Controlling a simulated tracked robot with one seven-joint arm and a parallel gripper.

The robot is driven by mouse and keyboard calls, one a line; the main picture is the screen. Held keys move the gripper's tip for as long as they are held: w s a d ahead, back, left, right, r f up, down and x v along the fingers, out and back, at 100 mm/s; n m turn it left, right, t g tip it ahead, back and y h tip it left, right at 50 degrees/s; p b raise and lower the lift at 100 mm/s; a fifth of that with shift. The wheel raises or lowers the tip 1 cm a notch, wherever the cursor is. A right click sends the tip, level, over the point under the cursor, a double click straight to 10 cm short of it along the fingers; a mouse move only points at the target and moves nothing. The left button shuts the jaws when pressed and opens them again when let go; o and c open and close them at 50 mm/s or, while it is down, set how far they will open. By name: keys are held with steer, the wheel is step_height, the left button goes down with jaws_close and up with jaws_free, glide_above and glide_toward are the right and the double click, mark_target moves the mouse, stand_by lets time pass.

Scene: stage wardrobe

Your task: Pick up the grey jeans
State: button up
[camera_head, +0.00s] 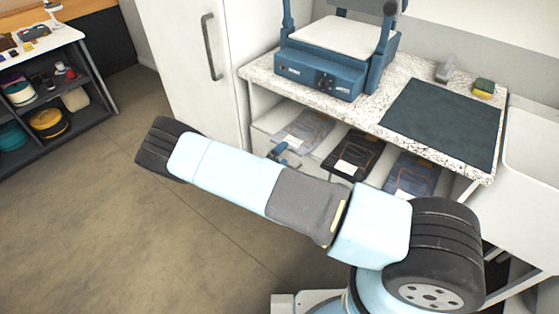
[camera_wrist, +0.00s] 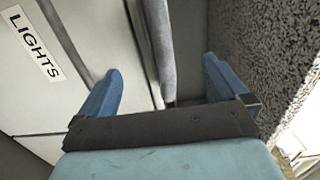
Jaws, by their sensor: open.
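The folded grey jeans (camera_head: 303,129) lie at the left of the shelf under the speckled counter. In the wrist view a grey folded edge (camera_wrist: 162,45), which looks like these jeans, runs down between my fingers. My gripper (camera_head: 284,151) is open at the front of the shelf, just below the grey jeans. In the wrist view my gripper (camera_wrist: 160,85) has its blue fingers wide apart, one on each side of the grey edge. I cannot tell whether either finger touches it. My arm hides what is below the shelf.
Black jeans (camera_head: 352,156) and blue jeans (camera_head: 411,174) lie to the right on the same shelf. The counter (camera_head: 377,103) above carries a blue press machine (camera_head: 321,74) and a dark mat (camera_head: 442,121). A pale panel (camera_wrist: 60,95) bears a LIGHTS label (camera_wrist: 35,43). A white cabinet stands left.

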mark_target(288, 148)
steer(key=shift+x, duration=2.6)
steer(key=shift+c, duration=0.4)
jaws_close()
steer(key=shift+f, duration=0.1)
steer(key=shift+r, duration=0.25)
steer(key=shift+r, duration=0.4)
steer(key=shift+w+r, duration=0.1)
steer(key=shift+r, duration=0.05)
